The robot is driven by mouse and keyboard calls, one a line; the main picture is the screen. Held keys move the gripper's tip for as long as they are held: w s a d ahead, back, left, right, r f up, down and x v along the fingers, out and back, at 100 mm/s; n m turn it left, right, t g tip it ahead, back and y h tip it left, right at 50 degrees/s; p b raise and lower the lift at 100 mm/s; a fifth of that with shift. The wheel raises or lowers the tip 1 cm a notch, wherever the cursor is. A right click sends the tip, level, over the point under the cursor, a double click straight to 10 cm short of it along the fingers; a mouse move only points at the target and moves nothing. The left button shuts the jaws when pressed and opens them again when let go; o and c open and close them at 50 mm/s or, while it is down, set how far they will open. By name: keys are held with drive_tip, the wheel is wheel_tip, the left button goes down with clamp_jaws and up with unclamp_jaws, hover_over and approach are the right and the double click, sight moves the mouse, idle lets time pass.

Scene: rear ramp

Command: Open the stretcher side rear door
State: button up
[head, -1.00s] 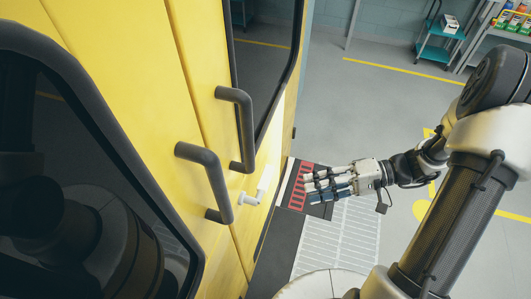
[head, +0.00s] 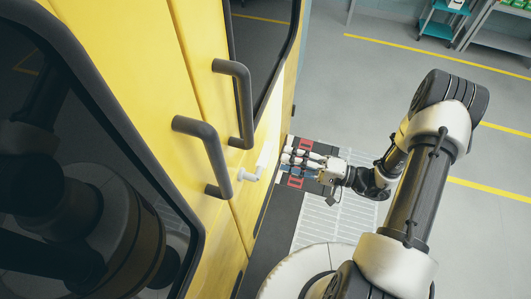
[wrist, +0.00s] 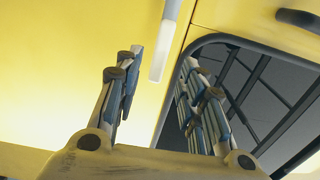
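Two yellow rear doors stand side by side in the head view, the near door (head: 110,45) and the far door (head: 189,28), both looking shut. Each has a dark bar handle, the near one (head: 210,150) and the far one (head: 246,105). A white lever latch (head: 250,175) sits low by the seam, and a white bar, likely its grip, shows in the wrist view (wrist: 166,40). My gripper (head: 288,160) is open and empty, to the right of the latch and apart from it. In the wrist view my gripper's fingers (wrist: 162,75) are spread, with the bar beyond and between them.
A ramp with a light ribbed plate (head: 325,215) and red markings (head: 297,176) lies below my gripper. A dark window (wrist: 255,95) fills the right of the wrist view. Grey floor (head: 380,85) is free behind; a teal cart (head: 440,22) stands far off.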

sight(265, 152)
drive_tip(key=x, duration=0.8)
drive_tip(key=shift+c, duration=0.2)
clamp_jaws()
idle(0.4)
